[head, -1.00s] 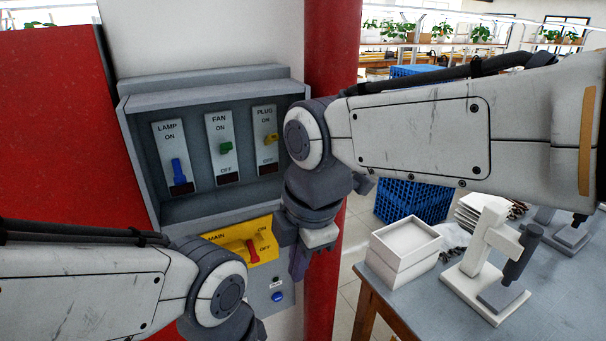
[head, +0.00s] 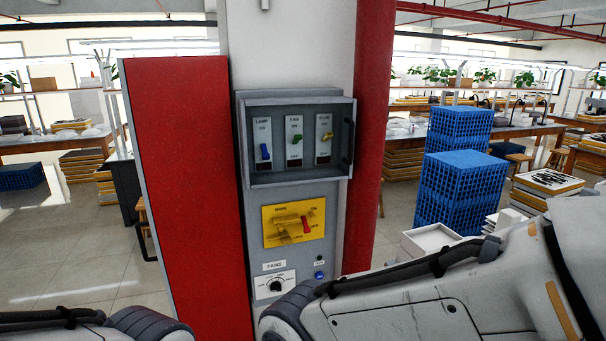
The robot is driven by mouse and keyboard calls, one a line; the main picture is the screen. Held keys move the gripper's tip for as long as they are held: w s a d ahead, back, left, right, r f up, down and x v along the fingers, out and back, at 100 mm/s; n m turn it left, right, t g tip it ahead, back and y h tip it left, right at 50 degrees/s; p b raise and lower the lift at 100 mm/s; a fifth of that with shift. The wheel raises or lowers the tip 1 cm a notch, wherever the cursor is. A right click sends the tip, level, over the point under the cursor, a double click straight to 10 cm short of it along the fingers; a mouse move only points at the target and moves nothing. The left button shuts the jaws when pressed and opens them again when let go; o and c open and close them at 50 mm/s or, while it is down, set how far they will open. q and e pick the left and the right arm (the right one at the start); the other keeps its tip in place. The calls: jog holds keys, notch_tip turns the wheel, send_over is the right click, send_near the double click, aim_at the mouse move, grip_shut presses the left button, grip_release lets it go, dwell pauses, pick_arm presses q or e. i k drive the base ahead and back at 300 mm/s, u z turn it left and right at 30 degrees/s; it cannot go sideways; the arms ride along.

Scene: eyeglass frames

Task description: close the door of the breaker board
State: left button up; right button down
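The breaker board (head: 333,225) stands upright on a pale column. Its upper grey box holds the LAMP, FAN and PLUG switches (head: 294,142). A dark upright handle (head: 347,146) shows at the box's right side; whether a clear pane covers the switches I cannot tell. A tall red panel (head: 185,190) stands out to the left of the board like a swung-open door, with a dark handle (head: 144,240) at its far left edge. My left and right arms show at the bottom, but both grippers are out of view.
A yellow MAIN plate with a red lever (head: 306,225) and a FANS dial (head: 275,286) sit below the box. A red post (head: 371,130) stands to the right. Blue crates (head: 462,200) and a white box (head: 440,240) are farther right. Open floor (head: 70,255) lies left.

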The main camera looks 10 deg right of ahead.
aim_at(343, 169)
jog(key=u, duration=0.25)
jog(key=k, duration=0.5)
jog(key=z, duration=0.5)
jog(key=i, duration=0.55)
jog(key=z, duration=0.75)
jog(key=i, duration=0.8)
jog(key=u, duration=0.2)
